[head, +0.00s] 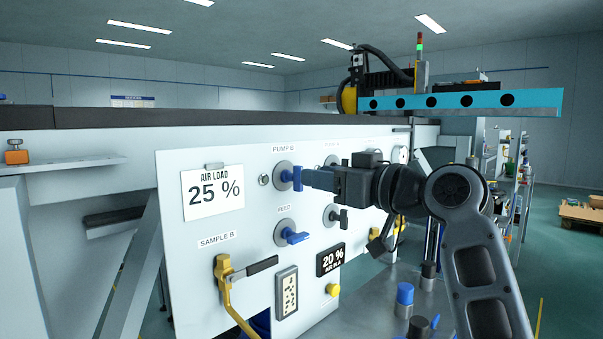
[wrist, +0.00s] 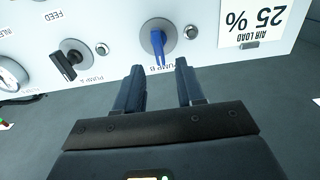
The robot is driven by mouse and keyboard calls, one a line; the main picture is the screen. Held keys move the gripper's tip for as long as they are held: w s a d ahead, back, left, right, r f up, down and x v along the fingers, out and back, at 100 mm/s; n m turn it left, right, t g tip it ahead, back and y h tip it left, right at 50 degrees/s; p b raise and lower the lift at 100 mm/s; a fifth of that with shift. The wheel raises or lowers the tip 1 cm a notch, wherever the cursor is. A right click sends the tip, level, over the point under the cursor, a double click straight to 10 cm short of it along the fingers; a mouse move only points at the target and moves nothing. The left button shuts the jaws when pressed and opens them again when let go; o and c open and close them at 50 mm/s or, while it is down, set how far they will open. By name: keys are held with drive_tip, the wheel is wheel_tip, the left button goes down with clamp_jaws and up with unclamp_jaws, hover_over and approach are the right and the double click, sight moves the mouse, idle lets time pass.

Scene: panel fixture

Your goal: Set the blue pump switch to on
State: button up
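The blue pump switch, labelled PUMP B, sits on a round grey plate on the white panel in the head view (head: 285,175). It also shows in the wrist view (wrist: 158,38), where its handle points toward the label side. I cannot read any on or off marks. My gripper (head: 306,179) is in front of this switch, level with it. In the wrist view my gripper (wrist: 161,72) has its two fingers apart, with a clear gap, and the blue handle lines up with that gap. Nothing is held; contact with the handle cannot be told.
A blue FEED switch (head: 293,237) is below. A black-handled switch (wrist: 69,62) marked PUMP stands beside it. An AIR LOAD 25 % sign (head: 213,192) hangs left.

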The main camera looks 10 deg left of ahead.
sight(298, 173)
drive_tip(key=shift+p+x, duration=0.35)
drive_tip(key=shift+x, duration=2.8)
clamp_jaws()
